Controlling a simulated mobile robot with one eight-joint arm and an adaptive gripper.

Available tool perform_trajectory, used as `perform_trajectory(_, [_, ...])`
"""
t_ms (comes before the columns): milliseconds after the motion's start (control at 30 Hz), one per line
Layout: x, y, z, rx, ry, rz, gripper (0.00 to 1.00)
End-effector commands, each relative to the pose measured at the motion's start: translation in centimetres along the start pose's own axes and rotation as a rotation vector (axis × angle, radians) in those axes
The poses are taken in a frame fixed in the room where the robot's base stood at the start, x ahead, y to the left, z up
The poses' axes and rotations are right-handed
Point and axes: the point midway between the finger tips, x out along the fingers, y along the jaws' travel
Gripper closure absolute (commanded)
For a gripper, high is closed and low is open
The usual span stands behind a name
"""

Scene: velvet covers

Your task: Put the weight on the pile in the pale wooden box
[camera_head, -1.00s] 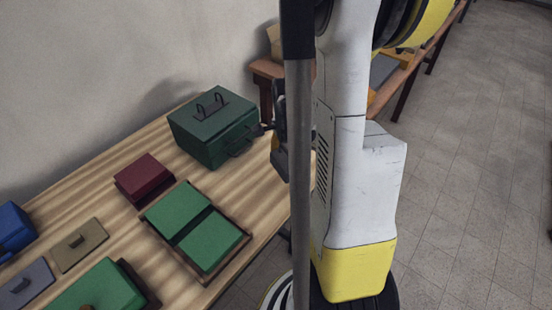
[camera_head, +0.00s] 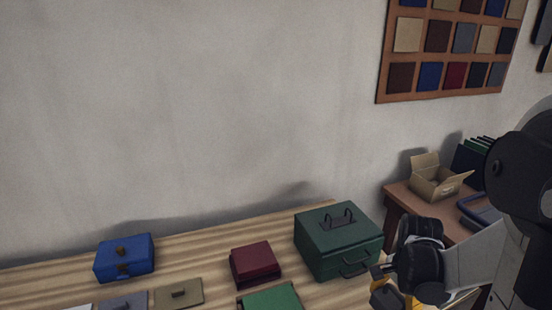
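I cannot pick out a pale wooden box or a pile inside one in the current view. No thing in view is clearly the weight. A dark green box (camera_head: 340,250) with a closed lid stands on the striped wooden table (camera_head: 205,243); one handle is on its lid and another on its front. My gripper (camera_head: 383,284), dark with yellow parts, is at the lower right, in front of and right of the green box's front handle. Its fingertips are small and partly hidden, so I cannot tell whether they touch the handle or hold anything.
A blue box (camera_head: 124,259) stands at the table's left. A dark red stack (camera_head: 255,262), a green cover (camera_head: 270,298), an olive plate with a knob (camera_head: 180,293) and a grey plate (camera_head: 124,302) lie nearby. An open cardboard box (camera_head: 437,180) sits on the side table behind.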

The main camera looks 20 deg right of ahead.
Motion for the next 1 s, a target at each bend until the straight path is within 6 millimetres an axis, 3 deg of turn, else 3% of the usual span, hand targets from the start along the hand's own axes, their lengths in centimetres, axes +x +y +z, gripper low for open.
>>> perform_trajectory(167, [0.0,-5.3,4.1,-0.383,0.000,0.000,0.54])
perform_trajectory(300, [0.1,-9.4,8.5,-0.721,0.000,0.000,0.54])
perform_trajectory(500, [0.2,-13.5,14.8,-1.140,0.000,0.000,0.54])
perform_trajectory(733, [0.3,-15.5,19.2,-1.406,0.000,0.000,0.54])
perform_trajectory(1000, [0.1,-15.9,20.2,-1.469,0.000,0.000,0.54])
